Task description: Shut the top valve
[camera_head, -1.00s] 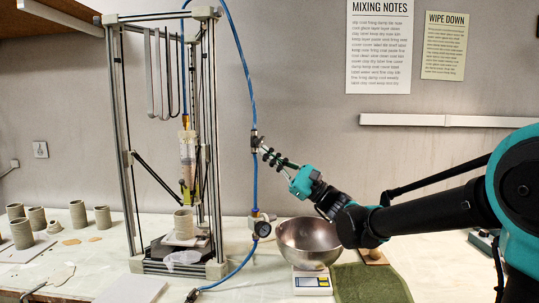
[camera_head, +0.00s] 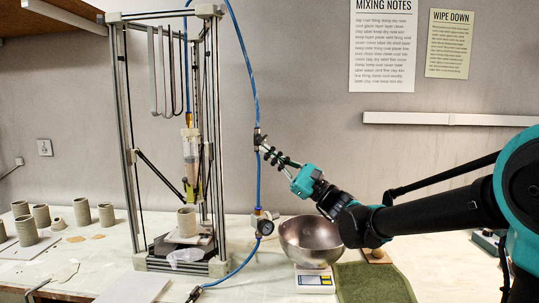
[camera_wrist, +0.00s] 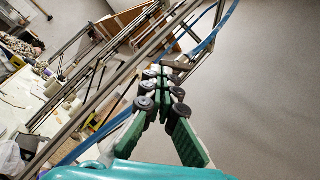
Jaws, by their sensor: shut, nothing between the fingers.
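The top valve (camera_head: 258,138) is a small dark fitting in the upright blue hose, right of the tall metal frame. A lower valve with a round gauge (camera_head: 263,226) sits on the same hose near the bench. My gripper (camera_head: 266,151) is shut and empty, its fingertips right at the top valve, seemingly against its right side; I cannot tell if they touch. In the wrist view my shut gripper fingers (camera_wrist: 163,80) point at the blue hose (camera_wrist: 212,38). The fingers partly cover the valve there, and its handle position is unclear.
The metal frame (camera_head: 131,130) with a clay syringe stands just left of the hose. A steel bowl (camera_head: 310,240) on a scale is below my arm, beside a green towel (camera_head: 372,283). Clay cups (camera_head: 81,212) stand at the left.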

